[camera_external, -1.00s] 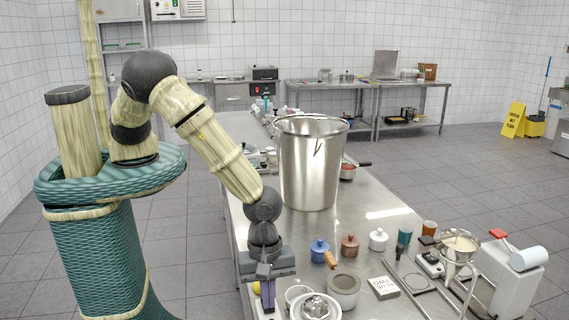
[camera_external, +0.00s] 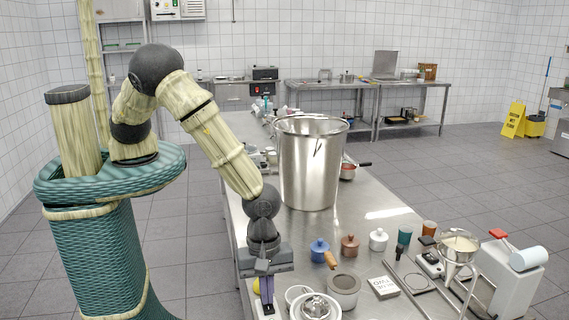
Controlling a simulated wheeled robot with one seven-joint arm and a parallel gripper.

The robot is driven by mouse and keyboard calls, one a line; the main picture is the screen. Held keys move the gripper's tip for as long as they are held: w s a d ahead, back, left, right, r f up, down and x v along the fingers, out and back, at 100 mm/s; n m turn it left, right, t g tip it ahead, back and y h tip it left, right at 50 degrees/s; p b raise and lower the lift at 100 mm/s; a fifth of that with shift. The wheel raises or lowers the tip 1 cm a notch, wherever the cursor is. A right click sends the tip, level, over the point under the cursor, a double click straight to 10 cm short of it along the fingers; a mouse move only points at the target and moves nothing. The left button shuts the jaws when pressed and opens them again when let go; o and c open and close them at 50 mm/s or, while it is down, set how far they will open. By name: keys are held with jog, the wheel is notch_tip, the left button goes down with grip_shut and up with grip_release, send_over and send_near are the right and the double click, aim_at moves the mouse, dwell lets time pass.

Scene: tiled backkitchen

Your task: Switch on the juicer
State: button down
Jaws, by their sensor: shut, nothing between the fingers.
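A round appliance with a shiny metal top (camera_external: 315,306) stands at the bottom edge of the view, on the near left part of the steel table.
A tall steel pot (camera_external: 311,165) stands behind my gripper on the steel table (camera_external: 385,212). A grey bowl (camera_external: 343,289), a blue lidded jar (camera_external: 319,250) and a white box (camera_external: 383,287) crowd the near end. A funnel stand (camera_external: 458,250) is at the right.

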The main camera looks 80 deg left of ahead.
aim_at(270, 309)
jog(key=shift+r, duration=0.1)
jog(key=r+p, duration=0.4)
jog(key=p, duration=0.1)
jog(key=shift+d+r, duration=0.2)
jog(key=shift+d, duration=0.1)
notch_tip(270, 309, up, 9)
jog(key=d+b, duration=0.1)
jog(key=b, duration=0.2)
jog(key=shift+d+r, duration=0.15)
